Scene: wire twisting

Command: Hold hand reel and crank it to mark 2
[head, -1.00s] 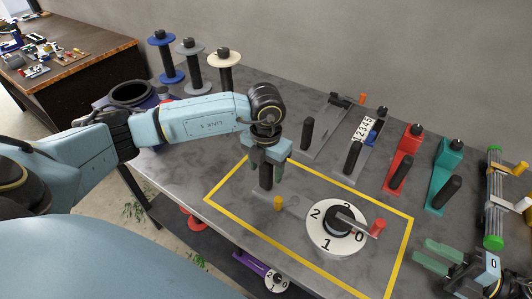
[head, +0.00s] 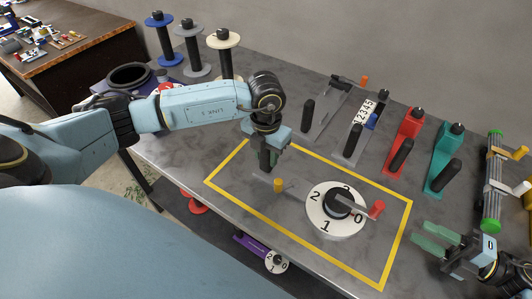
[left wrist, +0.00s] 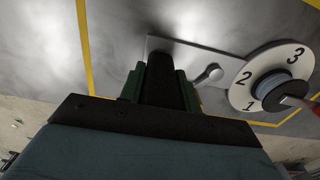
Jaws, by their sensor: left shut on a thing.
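The hand reel lies inside the yellow-taped area. Its white dial (head: 322,224) bears black numerals and a black hub (head: 338,202). The crank arm reaches right from the hub, and its red knob (head: 377,208) is beside the 0. In the left wrist view the dial (left wrist: 240,97) shows 1, 2 and 3. My left gripper (head: 270,152) is shut on the reel's upright black handle (left wrist: 163,82), left of the dial. My right gripper (head: 434,238) is open and empty, right of the taped area.
Several spools (head: 191,52) are at the back left. A green-ended rod assembly (head: 493,190) is near my right arm.

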